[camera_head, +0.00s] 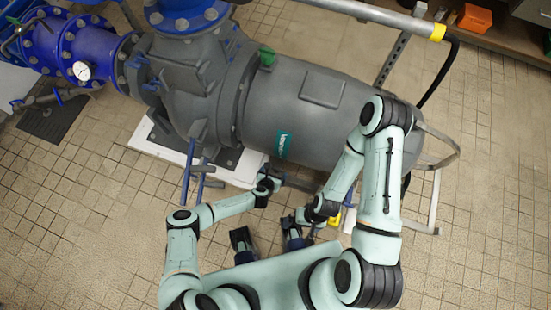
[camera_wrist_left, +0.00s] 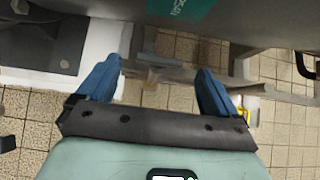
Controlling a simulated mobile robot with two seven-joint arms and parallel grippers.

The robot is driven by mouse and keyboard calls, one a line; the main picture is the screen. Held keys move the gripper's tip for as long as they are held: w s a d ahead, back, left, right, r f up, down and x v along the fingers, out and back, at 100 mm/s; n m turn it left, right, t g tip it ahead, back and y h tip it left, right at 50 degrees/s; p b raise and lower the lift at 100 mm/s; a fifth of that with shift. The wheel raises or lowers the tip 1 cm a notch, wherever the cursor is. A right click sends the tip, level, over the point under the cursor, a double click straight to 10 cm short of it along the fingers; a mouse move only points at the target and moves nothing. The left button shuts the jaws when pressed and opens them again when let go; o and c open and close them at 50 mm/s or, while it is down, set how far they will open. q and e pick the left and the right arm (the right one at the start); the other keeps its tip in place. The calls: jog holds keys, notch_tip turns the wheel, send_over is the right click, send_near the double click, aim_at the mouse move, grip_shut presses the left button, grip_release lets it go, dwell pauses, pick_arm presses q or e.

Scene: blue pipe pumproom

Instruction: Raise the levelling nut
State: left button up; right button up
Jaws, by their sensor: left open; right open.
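I cannot make out the levelling nut for certain in either view. My left gripper (camera_head: 272,179) is beside the grey pump motor (camera_head: 300,110), near the right end of the pale base plate (camera_head: 228,172). In the left wrist view my left gripper (camera_wrist_left: 158,66) has its two blue fingers wide apart. A metal bracket or rail (camera_wrist_left: 165,76) shows beyond and between them, not visibly gripped. A dark plate with a bolt head (camera_wrist_left: 64,64) lies on the white base at the left.
Blue upright rods (camera_head: 190,172) stand left of my left gripper. A metal frame (camera_head: 433,190) surrounds the motor's right end. A small yellow item (camera_head: 335,218) lies by my right wrist. An orange box (camera_head: 475,18) is at top right. Tiled floor (camera_head: 90,215) is clear at lower left.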

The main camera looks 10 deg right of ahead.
aim_at(276, 168)
pick_arm(q)
jog(key=shift+b+x, duration=0.45)
jog(key=shift+x, duration=1.35)
jog(key=shift+r, duration=0.1)
jog(key=c, duration=1.1)
jog(key=shift+o, duration=0.3)
